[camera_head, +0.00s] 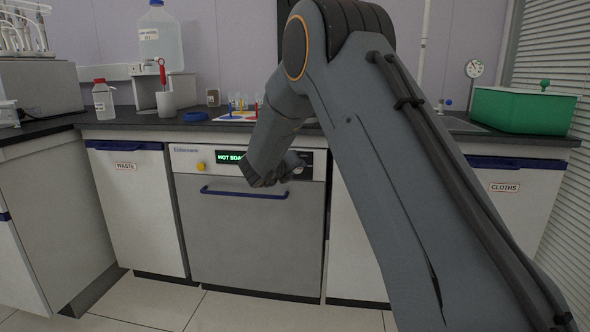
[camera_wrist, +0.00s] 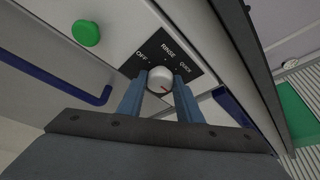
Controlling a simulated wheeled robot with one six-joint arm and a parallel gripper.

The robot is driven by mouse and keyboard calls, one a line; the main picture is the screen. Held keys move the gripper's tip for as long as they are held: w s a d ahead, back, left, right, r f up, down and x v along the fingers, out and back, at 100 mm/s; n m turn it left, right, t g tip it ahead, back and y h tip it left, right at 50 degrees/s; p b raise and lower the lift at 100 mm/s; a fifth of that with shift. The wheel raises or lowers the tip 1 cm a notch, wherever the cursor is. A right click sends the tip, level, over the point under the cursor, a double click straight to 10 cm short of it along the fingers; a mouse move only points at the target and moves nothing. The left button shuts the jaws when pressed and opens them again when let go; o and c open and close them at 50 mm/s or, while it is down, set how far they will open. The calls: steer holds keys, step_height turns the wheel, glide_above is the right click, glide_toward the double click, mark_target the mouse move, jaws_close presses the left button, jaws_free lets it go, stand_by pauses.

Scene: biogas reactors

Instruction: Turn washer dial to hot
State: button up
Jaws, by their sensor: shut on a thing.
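The washer (camera_head: 245,235) is a grey front-loading machine under the counter. Its lit display (camera_head: 229,157) shows green text starting "HOT SOA", the rest hidden by my arm. The round whitish dial (camera_wrist: 159,79) sits on a black plate marked OFF, RINSE and QUICK in the wrist view; other marks are hidden. A red pointer line on the dial's face points to the lower right of that view. My gripper (camera_wrist: 160,85) is shut on the dial, a blue-grey finger on each side. In the head view my gripper (camera_head: 290,170) is at the panel's right part.
A green button (camera_wrist: 86,33) and the blue door handle (camera_wrist: 60,82) are near my gripper. A yellow button (camera_head: 201,166) is left of the display. The counter above holds a jug (camera_head: 160,40), bottle (camera_head: 103,100) and green bin (camera_head: 522,110). The floor in front is clear.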

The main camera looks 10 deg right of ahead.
steer(key=o, duration=1)
steer(key=shift+o, duration=0.2)
steer(key=p+v, duration=0.1)
steer(key=v, duration=0.6)
steer(key=shift+s+a+p, duration=0.2)
steer(key=shift+s+p, duration=0.1)
steer(key=shift+p, duration=0.05)
